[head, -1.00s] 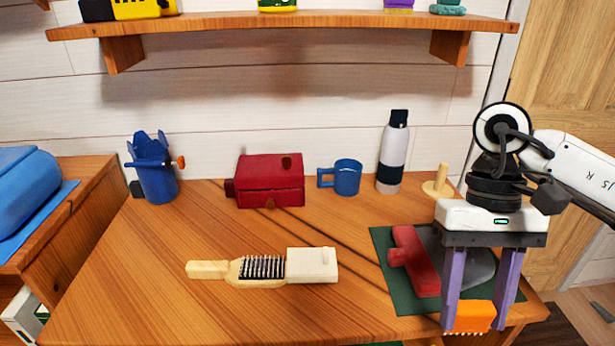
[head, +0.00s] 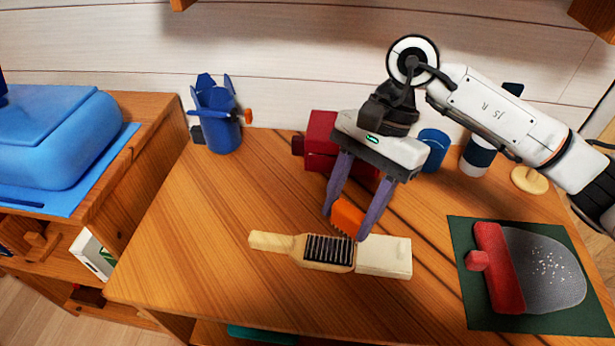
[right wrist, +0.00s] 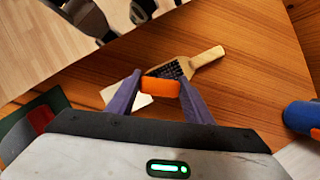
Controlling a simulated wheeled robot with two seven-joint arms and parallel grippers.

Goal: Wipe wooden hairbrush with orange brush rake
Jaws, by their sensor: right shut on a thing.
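The wooden hairbrush (head: 315,251) lies on the table with its dark bristles up and its handle to the left. A cream block (head: 384,257) sits at the brush's right end. My right gripper (head: 347,223) is shut on the orange brush rake (head: 348,217), holding it just behind and above the bristle end of the hairbrush. In the right wrist view the orange rake (right wrist: 160,87) is between the purple fingers and covers part of the hairbrush (right wrist: 205,59). I cannot tell whether rake and bristles touch. My left gripper is out of view.
A green mat (head: 470,311) with a red-handled grey tool (head: 545,268) lies at the right. A red box (head: 321,140), blue mug (head: 433,148), bottle (head: 477,158) and blue pot (head: 216,120) stand at the back. The table's left front is clear.

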